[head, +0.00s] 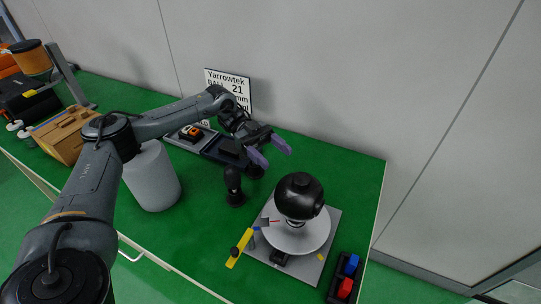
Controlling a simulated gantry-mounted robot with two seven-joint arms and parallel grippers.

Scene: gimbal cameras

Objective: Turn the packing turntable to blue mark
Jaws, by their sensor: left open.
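The packing turntable is a white round disc (310,241) on a grey square base plate (329,222) at the front right of the green table. A black ball-shaped gimbal camera (299,196) stands on the disc and hides part of it. A small bluish piece (257,236) shows at the disc's left edge; I cannot tell if it is the blue mark. A small yellow mark (320,257) is on the plate at the front right. My left gripper (270,150), with purple fingertips, is open and empty, above and behind the turntable, apart from it. My right gripper is not in view.
A yellow bar (240,248) with a black knob lies at the plate's left corner. A black tray (334,292) holds blue and red blocks. A small black device (234,187) stands left of the turntable. A grey cylinder (152,177) and wooden box (67,133) stand farther left.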

